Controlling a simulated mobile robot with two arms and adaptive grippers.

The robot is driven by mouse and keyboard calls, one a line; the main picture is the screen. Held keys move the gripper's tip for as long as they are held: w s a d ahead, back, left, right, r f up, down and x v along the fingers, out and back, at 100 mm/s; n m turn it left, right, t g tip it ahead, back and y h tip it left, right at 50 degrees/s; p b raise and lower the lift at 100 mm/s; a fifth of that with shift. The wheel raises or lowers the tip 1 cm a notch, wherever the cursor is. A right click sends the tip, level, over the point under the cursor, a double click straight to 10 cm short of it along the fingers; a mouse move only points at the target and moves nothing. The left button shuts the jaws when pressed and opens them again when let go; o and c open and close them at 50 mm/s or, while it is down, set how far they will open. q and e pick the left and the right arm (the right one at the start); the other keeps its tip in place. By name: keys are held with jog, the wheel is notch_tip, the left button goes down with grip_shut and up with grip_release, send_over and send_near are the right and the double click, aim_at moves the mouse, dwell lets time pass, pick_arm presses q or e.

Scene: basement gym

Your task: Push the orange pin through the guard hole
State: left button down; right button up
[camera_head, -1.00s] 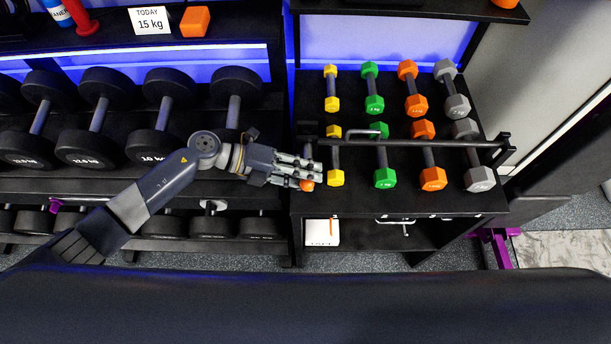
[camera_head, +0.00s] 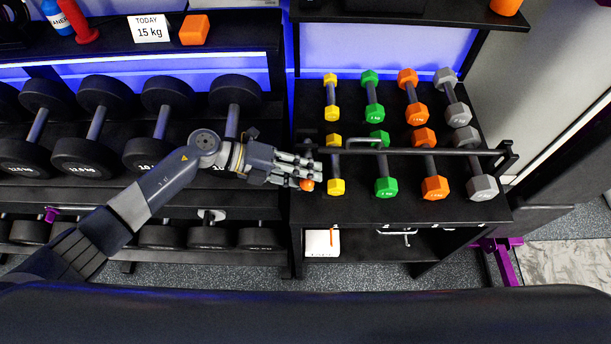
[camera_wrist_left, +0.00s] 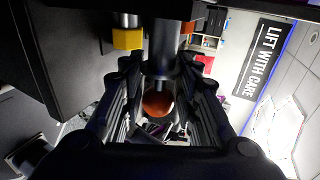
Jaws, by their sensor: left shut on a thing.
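My left gripper (camera_head: 308,172) is at the left front of the small dumbbell rack, by the left end of the black guard bar (camera_head: 450,151). Its fingers are shut on the orange pin (camera_head: 307,185), whose round orange head shows just below the fingertips. In the left wrist view the orange head (camera_wrist_left: 157,103) sits between the two fingers, beneath a dark grey shaft. The fingers and the bar's end hide the guard hole, so I cannot tell how far the pin is in it. My right gripper is out of view.
Yellow (camera_head: 336,187), green (camera_head: 385,187), orange (camera_head: 435,188) and grey (camera_head: 482,188) dumbbells stand on the rack behind and under the bar. Large black dumbbells (camera_head: 88,154) fill the rack to the left. A dark padded surface (camera_head: 300,318) crosses the foreground.

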pick_arm(q)
jog(key=shift+w+b, duration=0.3)
jog(key=shift+w, duration=0.2)
jog(key=c, duration=1.1)
grip_release()
jog(key=shift+s, duration=0.1)
jog(key=v, duration=1.2)
jog(key=shift+r, duration=0.1)
